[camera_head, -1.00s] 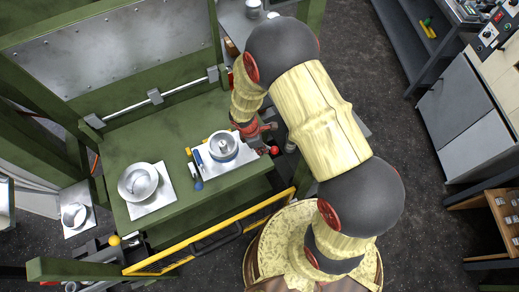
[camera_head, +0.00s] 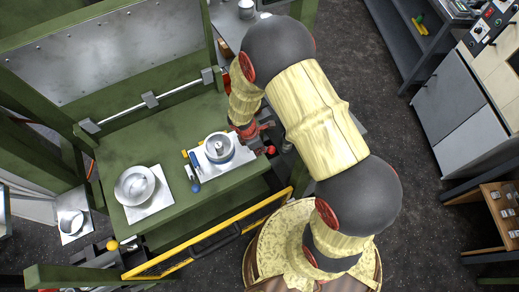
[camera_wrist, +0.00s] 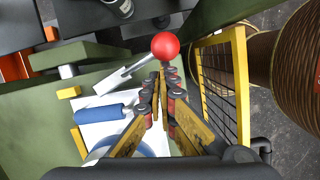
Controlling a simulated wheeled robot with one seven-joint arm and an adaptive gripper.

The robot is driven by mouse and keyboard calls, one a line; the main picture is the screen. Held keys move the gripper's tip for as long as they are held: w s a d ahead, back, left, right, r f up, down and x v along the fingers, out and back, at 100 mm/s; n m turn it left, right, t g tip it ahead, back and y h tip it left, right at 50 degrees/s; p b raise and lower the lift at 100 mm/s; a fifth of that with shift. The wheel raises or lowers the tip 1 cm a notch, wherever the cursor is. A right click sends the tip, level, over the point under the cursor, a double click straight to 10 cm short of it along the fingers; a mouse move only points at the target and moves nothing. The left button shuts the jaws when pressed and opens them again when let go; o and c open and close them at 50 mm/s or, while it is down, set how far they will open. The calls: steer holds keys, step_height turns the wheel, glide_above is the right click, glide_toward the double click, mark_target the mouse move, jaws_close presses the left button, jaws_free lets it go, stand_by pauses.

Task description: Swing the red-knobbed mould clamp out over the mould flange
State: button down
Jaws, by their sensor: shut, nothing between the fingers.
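The red knob (camera_wrist: 165,46) of the mould clamp shows just beyond my fingertips in the wrist view, and at the right of the mould in the head view (camera_head: 270,150). A pale metal clamp arm (camera_wrist: 122,76) runs left from near the knob. My gripper (camera_wrist: 159,76) is shut and empty, its tips close to the knob; I cannot tell whether they touch it. The round mould (camera_head: 219,147) sits on a white plate (camera_head: 238,162). In the wrist view my gripper hides much of its blue-edged rim (camera_wrist: 150,150).
A yellow mesh guard (camera_wrist: 222,80) rises close to the right of my gripper.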

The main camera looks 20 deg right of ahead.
mark_target(267, 148)
steer(key=d+n, duration=0.2)
steer(key=n, duration=0.1)
steer(key=shift+d+n+t, duration=0.15)
steer(key=shift+n+t, duration=0.25)
steer(key=shift+w+d+n, duration=0.15)
steer(key=shift+d+n, duration=0.35)
steer(key=shift+n, duration=0.5)
steer(key=shift+w+d+t, duration=0.1)
steer(key=shift+d+t, duration=0.1)
steer(key=shift+t, duration=0.1)
steer(key=shift+w+d, duration=0.1)
steer(key=shift+d, duration=0.05)
